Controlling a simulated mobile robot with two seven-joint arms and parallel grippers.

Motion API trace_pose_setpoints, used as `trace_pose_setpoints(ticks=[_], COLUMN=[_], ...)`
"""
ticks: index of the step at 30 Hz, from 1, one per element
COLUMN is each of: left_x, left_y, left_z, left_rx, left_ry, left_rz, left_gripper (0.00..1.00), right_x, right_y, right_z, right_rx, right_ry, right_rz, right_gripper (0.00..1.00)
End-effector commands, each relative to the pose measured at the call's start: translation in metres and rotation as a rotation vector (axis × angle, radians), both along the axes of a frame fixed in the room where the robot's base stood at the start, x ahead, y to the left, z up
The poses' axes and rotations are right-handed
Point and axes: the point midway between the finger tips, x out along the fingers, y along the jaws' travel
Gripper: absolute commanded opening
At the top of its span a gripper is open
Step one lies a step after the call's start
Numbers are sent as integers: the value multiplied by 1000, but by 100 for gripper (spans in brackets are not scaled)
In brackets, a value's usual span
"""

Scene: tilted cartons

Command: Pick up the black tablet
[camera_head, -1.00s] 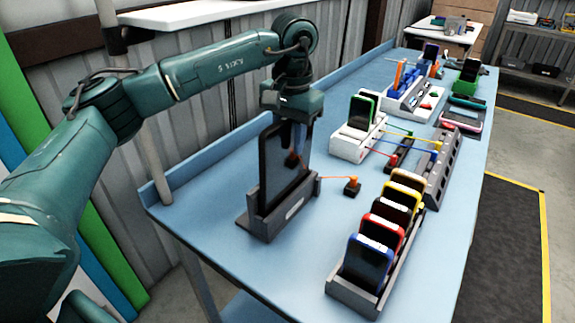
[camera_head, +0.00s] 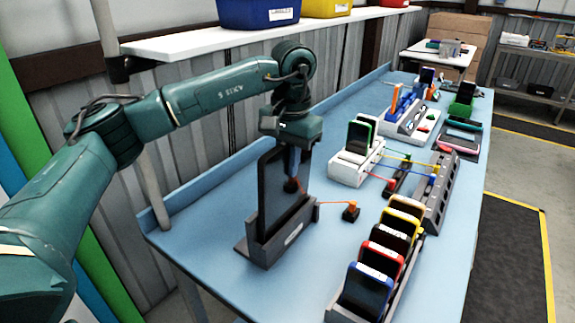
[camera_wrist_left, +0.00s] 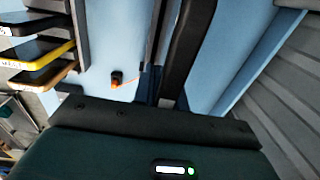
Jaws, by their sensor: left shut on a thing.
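The black tablet (camera_head: 271,195) stands upright, leaning slightly, in a dark grey dock (camera_head: 262,250) on the near left part of the bench. Its lower end sits in the dock. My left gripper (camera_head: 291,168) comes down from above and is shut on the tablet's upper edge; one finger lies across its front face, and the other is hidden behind. In the left wrist view, the tablet (camera_wrist_left: 186,50) is a dark slab seen edge-on, running up from the gripper body. My right gripper is not in view.
An orange cord runs from near the dock to a small black block (camera_head: 350,212). A rack of colour-edged phones (camera_head: 368,290) stands to the right, and a white phone stand (camera_head: 347,172) behind. A wall shelf (camera_head: 190,40) with bins is above.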

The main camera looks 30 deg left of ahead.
Motion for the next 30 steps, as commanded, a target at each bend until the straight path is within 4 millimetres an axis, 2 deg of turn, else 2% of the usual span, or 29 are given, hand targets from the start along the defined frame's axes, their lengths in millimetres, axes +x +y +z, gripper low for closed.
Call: trace_pose_setpoints(ticks=[1,9,13,15,24,30], left_x=[1,1,1,-2,-11,-16], left_y=[0,-2,-3,-20,-86,-120], left_z=[14,53,72,66,65,65], left_rx=[-2,-2,-3,-2,-2,-2], left_ry=[-10,-10,-10,-7,-7,-7], left_rz=[1,1,0,-6,-5,-3], left_gripper=[0,0,0,0,0,0], right_x=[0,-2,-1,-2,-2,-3], right_y=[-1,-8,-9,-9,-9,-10], right_z=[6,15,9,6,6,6], right_rx=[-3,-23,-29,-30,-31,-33], right_ry=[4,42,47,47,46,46], right_rz=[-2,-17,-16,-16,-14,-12], right_gripper=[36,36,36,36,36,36])
